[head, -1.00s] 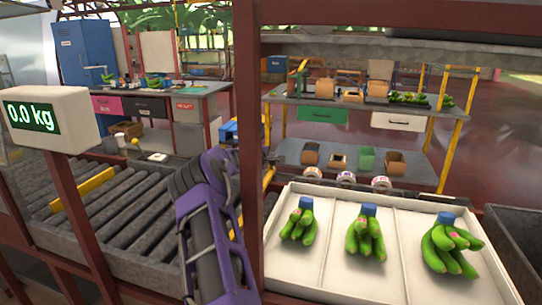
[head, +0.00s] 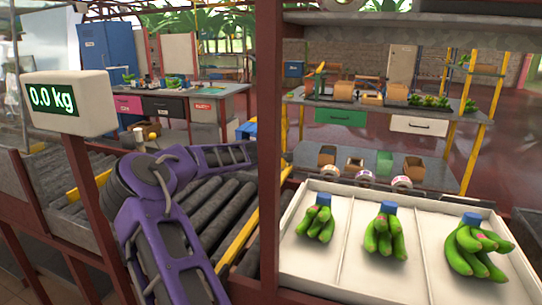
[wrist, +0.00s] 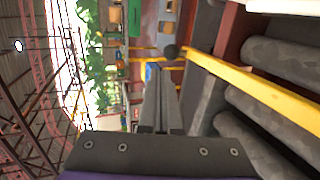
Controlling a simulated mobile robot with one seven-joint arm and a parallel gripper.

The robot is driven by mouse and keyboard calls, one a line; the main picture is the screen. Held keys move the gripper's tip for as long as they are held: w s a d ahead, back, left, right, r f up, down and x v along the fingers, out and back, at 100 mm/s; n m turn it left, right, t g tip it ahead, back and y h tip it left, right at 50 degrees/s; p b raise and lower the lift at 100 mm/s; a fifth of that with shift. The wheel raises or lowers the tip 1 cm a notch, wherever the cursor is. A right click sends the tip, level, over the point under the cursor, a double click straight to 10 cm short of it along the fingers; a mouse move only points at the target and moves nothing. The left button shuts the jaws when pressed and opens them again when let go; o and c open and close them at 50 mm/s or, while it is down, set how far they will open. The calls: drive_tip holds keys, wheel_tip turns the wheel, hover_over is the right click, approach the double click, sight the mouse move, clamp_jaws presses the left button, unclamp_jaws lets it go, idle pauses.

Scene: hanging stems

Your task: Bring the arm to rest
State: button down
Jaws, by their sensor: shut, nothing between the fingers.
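My purple and grey arm (head: 165,215) rises from the lower edge of the head view, bends at a joint over the roller conveyor and runs right towards the red post. My gripper is not visible in the head view; the arm's far end meets the post's edge. In the wrist view, my gripper (wrist: 155,72) shows as two grey fingers close together, shut and empty, beside a yellow rail.
A red post (head: 269,150) stands right beside the arm. A scale display (head: 68,102) reads 0.0 kg at left. The roller conveyor (head: 215,215) lies under the arm. A white tray (head: 335,278) at right holds three green banana bunches. Tables stand behind.

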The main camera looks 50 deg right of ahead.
drive_tip(key=v, duration=0.7)
drive_tip(key=shift+r, duration=0.15)
